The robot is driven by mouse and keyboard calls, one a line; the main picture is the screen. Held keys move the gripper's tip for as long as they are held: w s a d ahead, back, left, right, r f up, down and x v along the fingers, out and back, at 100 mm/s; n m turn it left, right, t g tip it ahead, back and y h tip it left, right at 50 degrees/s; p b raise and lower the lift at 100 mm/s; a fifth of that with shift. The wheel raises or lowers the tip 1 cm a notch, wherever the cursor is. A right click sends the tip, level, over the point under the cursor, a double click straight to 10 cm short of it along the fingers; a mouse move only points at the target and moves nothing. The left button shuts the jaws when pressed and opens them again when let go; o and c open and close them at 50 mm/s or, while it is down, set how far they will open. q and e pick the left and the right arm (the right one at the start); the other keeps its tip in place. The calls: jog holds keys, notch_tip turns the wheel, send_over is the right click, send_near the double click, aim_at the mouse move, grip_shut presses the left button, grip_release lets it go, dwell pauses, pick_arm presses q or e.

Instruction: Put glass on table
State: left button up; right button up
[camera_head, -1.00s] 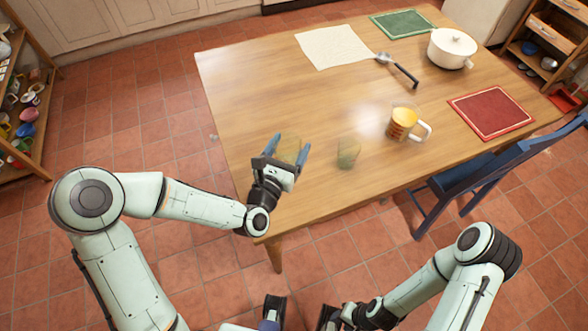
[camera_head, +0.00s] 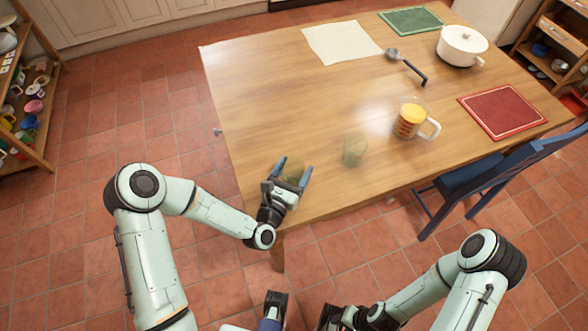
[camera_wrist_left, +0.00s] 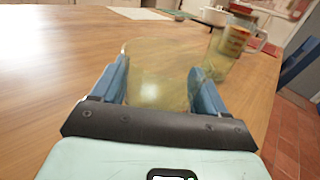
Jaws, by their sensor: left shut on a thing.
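My left gripper (camera_head: 291,170) is shut on a clear, yellowish glass (camera_wrist_left: 155,78), which stands roughly upright between the blue fingers in the left wrist view. In the head view this glass (camera_head: 292,173) is over the near left corner of the wooden table (camera_head: 290,95). I cannot tell whether its base touches the tabletop. A second greenish glass (camera_head: 354,151) stands on the table to the right of the gripper. It also shows in the left wrist view (camera_wrist_left: 215,66). My right gripper (camera_head: 328,317) is low at the bottom edge, partly cut off; its opening is unclear.
A pitcher with orange contents (camera_head: 410,119) stands right of the second glass. A ladle (camera_head: 406,66), white pot (camera_head: 461,46), red mat (camera_head: 502,111), green mat (camera_head: 411,21) and cream cloth (camera_head: 342,41) lie farther back. A blue chair (camera_head: 500,165) is at the near right edge. The table's left half is clear.

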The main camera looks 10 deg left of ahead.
pick_arm(q)
jog(key=shift+f, duration=0.15)
jog(key=o, duration=1.1)
pick_arm(e)
jog(key=shift+f, duration=0.1)
pick_arm(q)
jog(key=shift+o, duration=0.2)
jog(key=s, duration=0.2)
jog(key=s+a, duration=0.1)
jog(key=s, duration=0.2)
jog(key=s+p, duration=0.1)
jog(key=s, duration=0.1)
jog(key=shift+s+a+r, duration=0.25)
jog(key=shift+s+a, duration=0.05)
jog(key=s+p, duration=0.1)
jog(key=p, duration=0.2)
jog(key=s+p, duration=0.1)
jog(key=p, duration=0.2)
jog(key=shift+s+a+r, duration=0.1)
jog(key=shift+s+a, duration=0.15)
jog(key=shift+s+a+f+p, duration=0.1)
jog(key=shift+s+f+p, duration=0.1)
jog(key=shift+s+p, duration=0.55)
jog(key=shift+s, duration=0.1)
pick_arm(e)
jog(key=w+r, duration=0.3)
jog(key=r, duration=0.6)
jog(key=shift+w, duration=0.15)
